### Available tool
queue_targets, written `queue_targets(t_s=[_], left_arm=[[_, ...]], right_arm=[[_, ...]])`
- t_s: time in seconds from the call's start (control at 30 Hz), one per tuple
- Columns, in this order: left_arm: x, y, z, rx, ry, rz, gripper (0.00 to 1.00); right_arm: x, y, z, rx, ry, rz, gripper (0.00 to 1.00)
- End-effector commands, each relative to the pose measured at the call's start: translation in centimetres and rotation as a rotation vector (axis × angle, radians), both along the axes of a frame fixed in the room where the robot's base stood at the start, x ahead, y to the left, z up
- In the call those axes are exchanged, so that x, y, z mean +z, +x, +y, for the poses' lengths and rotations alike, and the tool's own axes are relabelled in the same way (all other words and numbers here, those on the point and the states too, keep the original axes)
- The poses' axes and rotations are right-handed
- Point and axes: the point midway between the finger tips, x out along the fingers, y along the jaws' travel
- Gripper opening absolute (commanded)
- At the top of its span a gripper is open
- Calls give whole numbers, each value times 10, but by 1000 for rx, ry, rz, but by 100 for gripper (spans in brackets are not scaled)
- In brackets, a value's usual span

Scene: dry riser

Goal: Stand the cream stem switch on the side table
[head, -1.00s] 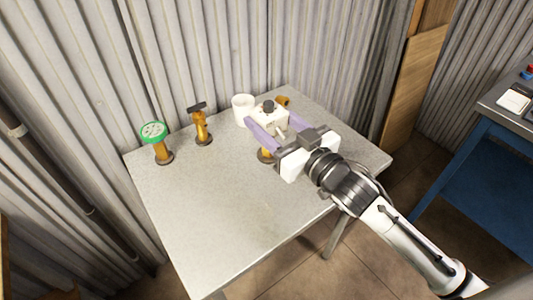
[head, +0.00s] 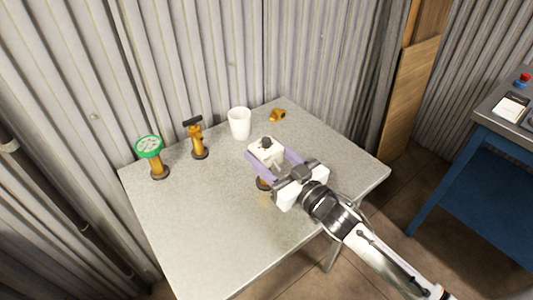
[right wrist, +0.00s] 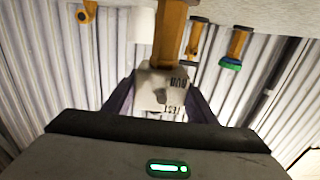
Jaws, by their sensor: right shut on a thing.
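The cream stem switch (head: 265,151) is a cream box with a dark knob on top. My right gripper (head: 274,165), with lilac fingers, is shut on its box above the grey side table (head: 215,225). In the right wrist view the box (right wrist: 163,90) sits between the fingers, with dark lettering on its face. A brass stem (right wrist: 171,30) runs from it toward the tabletop. My left gripper is not in view.
A green-topped brass fitting (head: 149,147), a brass fitting with black handle (head: 197,138), a white cup (head: 239,123) and a small brass piece (head: 278,115) are toward the table's back. The table's front left is clear. A blue bench (head: 480,180) stands at right.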

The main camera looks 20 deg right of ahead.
Motion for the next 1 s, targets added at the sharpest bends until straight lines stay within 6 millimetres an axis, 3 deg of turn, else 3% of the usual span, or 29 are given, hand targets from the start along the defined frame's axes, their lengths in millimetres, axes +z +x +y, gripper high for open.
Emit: queue_targets(t_s=[0.27,0.3,0.4,0.73,1.0], left_arm=[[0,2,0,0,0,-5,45],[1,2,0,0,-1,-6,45],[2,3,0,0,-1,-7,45],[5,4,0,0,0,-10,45],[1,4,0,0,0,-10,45]], right_arm=[[-1,0,0,1,1,-5,16],[-1,0,0,0,-1,-1,58],[-1,0,0,0,-1,0,70],[3,0,0,0,-1,-1,70],[-2,-42,-15,0,-1,4,70]])
